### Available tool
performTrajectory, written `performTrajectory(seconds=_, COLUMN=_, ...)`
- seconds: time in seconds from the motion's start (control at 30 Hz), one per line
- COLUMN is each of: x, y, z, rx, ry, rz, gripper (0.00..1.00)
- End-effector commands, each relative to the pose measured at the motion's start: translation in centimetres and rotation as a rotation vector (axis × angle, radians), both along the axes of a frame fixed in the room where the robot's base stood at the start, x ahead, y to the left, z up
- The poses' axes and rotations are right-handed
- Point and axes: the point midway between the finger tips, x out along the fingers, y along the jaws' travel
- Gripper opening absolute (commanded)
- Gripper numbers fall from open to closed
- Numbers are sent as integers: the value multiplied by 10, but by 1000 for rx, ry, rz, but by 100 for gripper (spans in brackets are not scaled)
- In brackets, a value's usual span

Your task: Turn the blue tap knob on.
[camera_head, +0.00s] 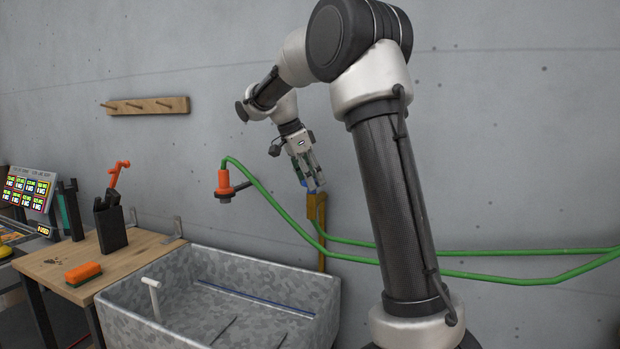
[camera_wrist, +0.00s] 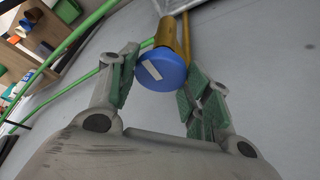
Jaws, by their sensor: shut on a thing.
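The blue tap knob (camera_wrist: 168,76) is a round blue disc with a short white bar on its face, which looks slanted in the wrist view. It sits on a brass-coloured tap body (camera_wrist: 166,33), which also shows on the wall in the head view (camera_head: 316,210). My gripper (camera_wrist: 158,85) is shut on the knob, with one green-padded finger on each side of it. In the head view my gripper (camera_head: 311,186) reaches down to the tap and its fingers hide most of the knob.
Green hoses (camera_head: 480,272) run along the wall behind the tap. An orange fitting (camera_head: 223,181) is left of it. A grey trough (camera_head: 310,283) stands below. A wooden bench (camera_head: 50,263) with a black holder (camera_head: 111,228) and an orange sponge (camera_head: 83,273) is at left.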

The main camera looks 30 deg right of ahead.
Motion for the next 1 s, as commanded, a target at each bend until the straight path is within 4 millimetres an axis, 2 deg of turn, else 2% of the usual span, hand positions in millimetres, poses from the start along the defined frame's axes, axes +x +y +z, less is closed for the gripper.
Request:
performTrajectory(seconds=0.27, x=0, y=0, z=1, rx=0, ry=-1, rz=30, gripper=25)
performTrajectory(seconds=0.47, x=-1, y=0, z=1, rx=-1, ry=-1, rz=125, gripper=25)
performTrajectory(seconds=1.0, x=-4, y=-1, z=1, rx=-1, ry=-2, rz=611, gripper=25)
